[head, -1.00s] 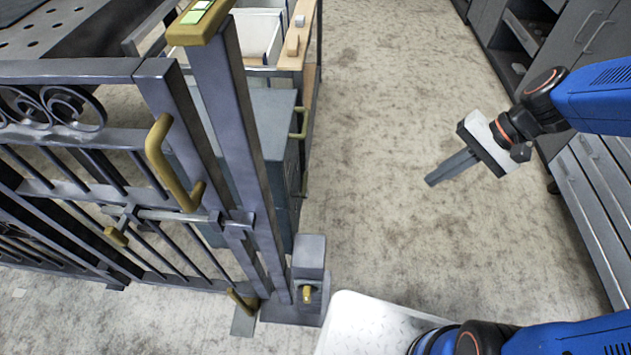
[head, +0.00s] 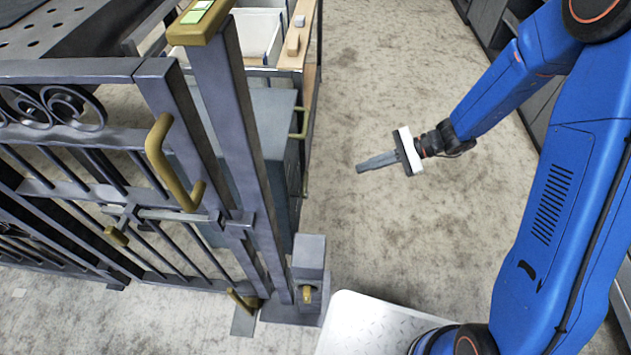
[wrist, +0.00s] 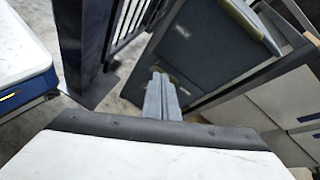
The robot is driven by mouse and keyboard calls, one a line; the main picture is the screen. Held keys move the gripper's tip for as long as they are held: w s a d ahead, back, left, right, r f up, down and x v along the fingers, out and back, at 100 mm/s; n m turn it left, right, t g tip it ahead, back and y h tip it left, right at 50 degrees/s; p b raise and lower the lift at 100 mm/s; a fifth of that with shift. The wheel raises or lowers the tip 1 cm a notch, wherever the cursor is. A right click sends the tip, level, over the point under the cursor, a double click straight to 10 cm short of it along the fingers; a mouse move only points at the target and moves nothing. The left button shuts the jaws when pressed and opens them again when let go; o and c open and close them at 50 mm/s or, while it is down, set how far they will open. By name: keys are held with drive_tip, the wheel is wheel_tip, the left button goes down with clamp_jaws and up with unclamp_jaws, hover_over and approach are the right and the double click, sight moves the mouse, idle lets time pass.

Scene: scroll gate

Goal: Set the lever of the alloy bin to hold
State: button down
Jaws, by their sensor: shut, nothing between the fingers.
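No name for the alloy bin or its lever can be read in either view. A dark grey cabinet (head: 270,130) stands behind the gate post in the head view, with an olive-brass handle (head: 299,123) on its right side. In the wrist view a dark panel (wrist: 205,55) with an olive handle (wrist: 252,22) is beyond the fingers; its small labels are too blurred to read. My gripper (head: 360,168) is shut and empty over the open floor, right of the cabinet and apart from it. Its fingertips also show in the wrist view (wrist: 158,76).
A dark metal gate (head: 90,160) with brass handles fills the left. A small block (head: 309,258) with a brass knob stands at its post's foot. A wooden ledge (head: 304,55) and pale trays are behind. The floor (head: 400,70) between is clear.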

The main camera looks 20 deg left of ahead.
sight(305, 184)
drive_tip(key=w+a+f+m+y, duration=0.1)
drive_tip(key=a+f+m, duration=0.2)
drive_tip(key=f, duration=0.5)
drive_tip(key=w+a+f+m+t+y, duration=0.1)
drive_tip(key=a+f, duration=0.3)
drive_tip(key=f, duration=0.4)
drive_tip(key=shift+w+f+m+t, duration=0.3)
drive_tip(key=shift+w+m, duration=0.45)
drive_tip(key=shift+m, duration=0.15)
drive_tip(key=shift+a, duration=0.1)
drive_tip(key=s+a, duration=0.2)
drive_tip(key=a, duration=0.7)
drive_tip(key=shift+s+r, duration=0.15)
drive_tip(key=shift+r, duration=0.2)
drive_tip(key=shift+d, duration=0.1)
drive_tip(key=shift+d+r+t, duration=0.15)
drive_tip(key=shift+r+t, duration=0.05)
drive_tip(key=shift+t, duration=0.1)
